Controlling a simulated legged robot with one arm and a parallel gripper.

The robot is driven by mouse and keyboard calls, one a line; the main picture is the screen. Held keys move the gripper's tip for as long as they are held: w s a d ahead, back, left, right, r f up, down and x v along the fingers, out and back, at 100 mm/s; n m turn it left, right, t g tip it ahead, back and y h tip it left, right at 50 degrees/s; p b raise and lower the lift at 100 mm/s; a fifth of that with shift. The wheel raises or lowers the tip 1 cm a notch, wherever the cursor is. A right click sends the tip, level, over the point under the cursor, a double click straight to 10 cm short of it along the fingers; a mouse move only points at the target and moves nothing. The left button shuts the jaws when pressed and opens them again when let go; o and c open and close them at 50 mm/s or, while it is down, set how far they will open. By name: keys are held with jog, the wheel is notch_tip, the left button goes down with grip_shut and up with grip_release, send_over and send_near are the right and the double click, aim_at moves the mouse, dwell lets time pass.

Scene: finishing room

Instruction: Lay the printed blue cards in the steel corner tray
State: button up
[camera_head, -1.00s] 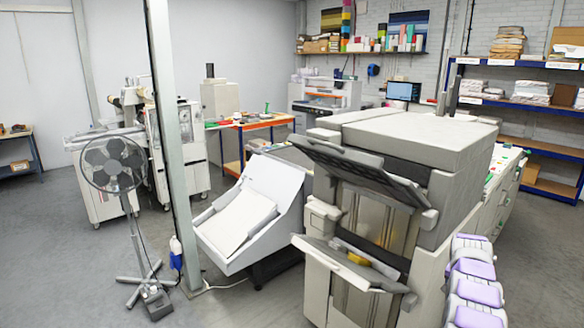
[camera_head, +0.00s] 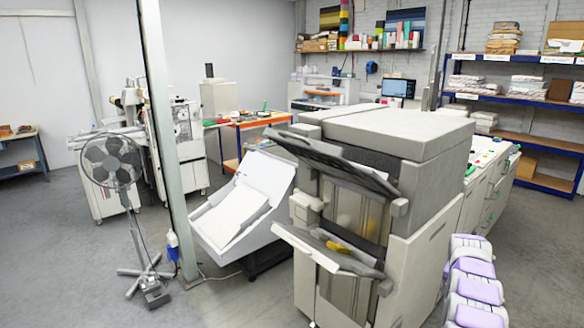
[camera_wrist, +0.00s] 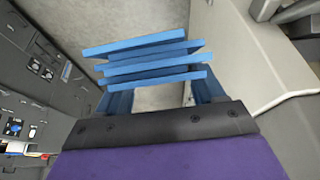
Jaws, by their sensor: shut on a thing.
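A small stack of blue cards (camera_wrist: 150,68) shows in the wrist view as several thick, slightly fanned flat slabs. My gripper (camera_wrist: 160,92) is shut on them, with its dark blue fingers partly hidden behind the stack. Its black band and purple body fill the bottom of that view. The cards and the gripper do not show in the head view. I cannot make out the steel corner tray in either view.
A large grey machine (camera_head: 415,135) with open flaps stands close ahead. A white sloped feeder (camera_head: 240,205), a steel post (camera_head: 160,130) and a fan (camera_head: 112,165) stand to its left. Blue shelving (camera_head: 545,145) is at the back right. Grey floor is open at the lower left.

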jog(key=s+a+r+n+t+y, duration=0.1)
jog(key=s+a+r+n, duration=0.15)
jog(key=a, duration=0.95)
jog(key=s+a+r+n, duration=0.1)
jog(key=a+n, duration=0.2)
jog(key=a, duration=1)
jog(key=s+a+n+y, duration=0.2)
jog(key=s+a+n, duration=0.2)
jog(key=s+a, duration=1.1)
jog(key=shift+a+t, duration=0.3)
jog(key=shift+a, duration=0.8)
jog(key=shift+d, duration=0.15)
